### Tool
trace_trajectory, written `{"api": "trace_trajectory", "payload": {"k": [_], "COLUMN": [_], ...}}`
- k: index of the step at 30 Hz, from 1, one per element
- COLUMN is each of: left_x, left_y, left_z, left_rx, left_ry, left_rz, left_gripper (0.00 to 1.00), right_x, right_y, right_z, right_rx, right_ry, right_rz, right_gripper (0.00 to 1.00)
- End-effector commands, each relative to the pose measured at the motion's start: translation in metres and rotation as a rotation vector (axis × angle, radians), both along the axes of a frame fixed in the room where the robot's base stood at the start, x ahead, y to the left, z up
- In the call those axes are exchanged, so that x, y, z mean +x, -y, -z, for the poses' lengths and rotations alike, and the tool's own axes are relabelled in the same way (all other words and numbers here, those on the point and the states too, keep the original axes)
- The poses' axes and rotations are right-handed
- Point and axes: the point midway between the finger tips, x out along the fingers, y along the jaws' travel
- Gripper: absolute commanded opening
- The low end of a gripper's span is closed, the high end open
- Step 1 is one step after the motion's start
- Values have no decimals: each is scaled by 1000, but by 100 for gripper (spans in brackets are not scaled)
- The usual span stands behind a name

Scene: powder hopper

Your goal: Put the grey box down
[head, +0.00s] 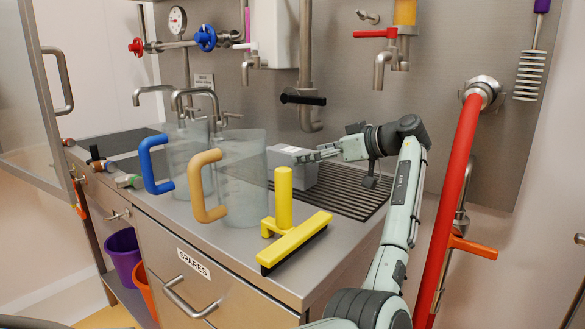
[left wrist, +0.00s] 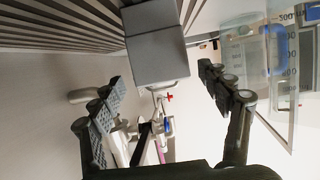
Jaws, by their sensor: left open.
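The grey box (head: 294,165) sits at the left end of the dark ribbed drainer (head: 350,190) on the counter, behind the jugs. Its front is partly hidden by the near jug. My left gripper (head: 320,153) is at the box's upper right side in the head view. In the left wrist view the box (left wrist: 157,48) shows at the top centre, beyond and between the spread fingers of the left gripper (left wrist: 158,78). Visible gaps lie between the fingers and the box, so the gripper is open and empty. My right gripper is not in view.
Two clear jugs, one with a blue handle (head: 152,165) and one with a tan handle (head: 203,188), stand left of the box. Taps hang above; a red pipe (head: 450,200) rises at right. The drainer's right part is clear.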

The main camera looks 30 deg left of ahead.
Motion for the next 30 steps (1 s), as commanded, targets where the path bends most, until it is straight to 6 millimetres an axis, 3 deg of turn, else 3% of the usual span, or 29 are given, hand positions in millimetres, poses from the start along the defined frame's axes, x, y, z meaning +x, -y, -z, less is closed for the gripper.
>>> {"api": "trace_trajectory", "payload": {"k": [12, 21, 30], "left_x": [2, 3, 3], "left_y": [-53, -59, -59], "left_z": [20, 22, 22], "left_rx": [-2, -1, -1], "left_ry": [-1, -1, -1], "left_rz": [-2, 1, 0], "left_gripper": [77, 77, 42], "right_x": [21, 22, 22], "right_y": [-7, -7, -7], "right_z": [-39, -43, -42], "right_rx": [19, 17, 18], "right_ry": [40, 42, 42], "right_rz": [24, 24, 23], "right_gripper": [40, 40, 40]}}
